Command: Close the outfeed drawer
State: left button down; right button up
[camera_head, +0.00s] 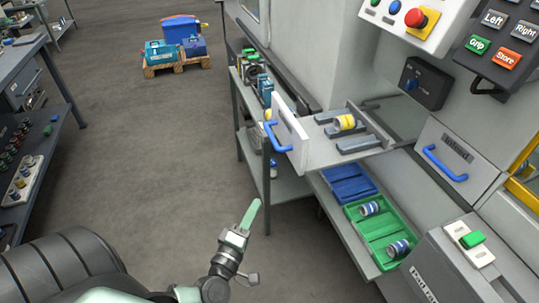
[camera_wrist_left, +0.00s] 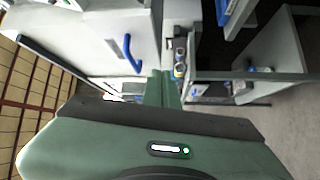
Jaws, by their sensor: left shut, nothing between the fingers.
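An open drawer (camera_head: 345,145) juts out of the grey machine, with a white front panel (camera_head: 291,134) and a blue handle (camera_head: 277,137). My right gripper is not in view.
A green tray (camera_head: 381,232) with cans and a blue tray (camera_head: 349,184) sit on the shelf below the drawer. A side bench (camera_head: 240,95) stands behind. A pallet with blue boxes (camera_head: 182,38) is far back. The middle floor is clear.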

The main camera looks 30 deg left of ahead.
pick_arm(q)
notch_tip(320, 180, up, 6)
jog(key=s+a+n+y, duration=0.1)
jog(key=a+n+y, duration=0.1)
jog(key=n, duration=0.3)
jog(key=w+r+p, duration=0.2)
jog(key=w, duration=1.1)
jog(key=shift+a+p, duration=0.4)
